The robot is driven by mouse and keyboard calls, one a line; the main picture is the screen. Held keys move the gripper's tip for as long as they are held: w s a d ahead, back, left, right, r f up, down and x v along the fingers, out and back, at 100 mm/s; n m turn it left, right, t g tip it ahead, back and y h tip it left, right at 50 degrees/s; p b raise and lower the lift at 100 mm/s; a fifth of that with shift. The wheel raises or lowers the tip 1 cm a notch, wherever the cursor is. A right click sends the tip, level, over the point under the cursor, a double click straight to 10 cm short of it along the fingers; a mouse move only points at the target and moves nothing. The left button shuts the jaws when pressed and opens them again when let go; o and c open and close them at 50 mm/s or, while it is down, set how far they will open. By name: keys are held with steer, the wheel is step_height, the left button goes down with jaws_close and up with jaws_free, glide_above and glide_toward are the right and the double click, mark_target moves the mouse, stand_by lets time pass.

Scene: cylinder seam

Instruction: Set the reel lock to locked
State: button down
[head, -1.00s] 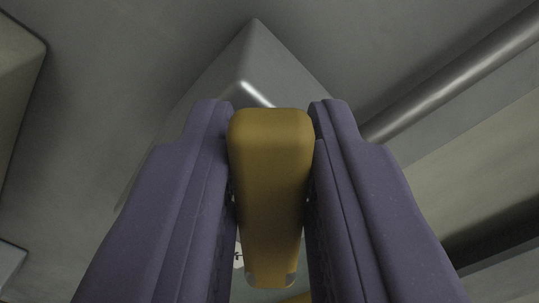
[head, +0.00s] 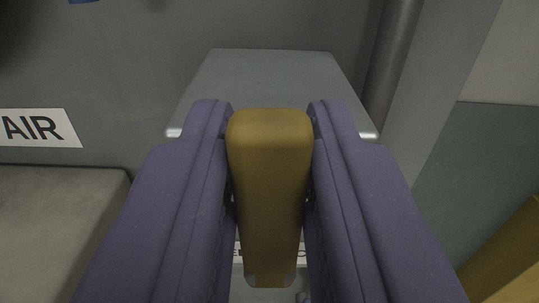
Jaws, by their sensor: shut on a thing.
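My gripper (head: 270,150), with two purple fingers, is shut on a yellow-brown lever handle (head: 270,185) in the middle of the head view. The handle's rounded end shows between the fingertips, and its far end narrows toward the bottom of the picture. A grey box-shaped housing (head: 270,75) lies behind the handle. Part of a label with dark letters (head: 312,253) shows beside the lower handle, mostly hidden by the handle and fingers, so I cannot read it. I cannot tell which lock position the handle is in.
A white sign reading AIR (head: 38,128) is on the grey wall at left, above a pale padded-looking block (head: 60,220). A dark vertical pipe (head: 392,65) runs just right of the housing. A yellow bar (head: 510,260) is at lower right.

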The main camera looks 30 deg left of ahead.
steer(key=shift+d+m, duration=0.1)
steer(key=shift+m, duration=0.2)
steer(key=c, duration=1)
jaws_free()
steer(key=shift+c, duration=0.2)
steer(key=v, duration=0.7)
steer(key=shift+s+d+p, duration=0.25)
steer(key=shift+s+p, duration=0.05)
steer(key=shift+p, duration=0.05)
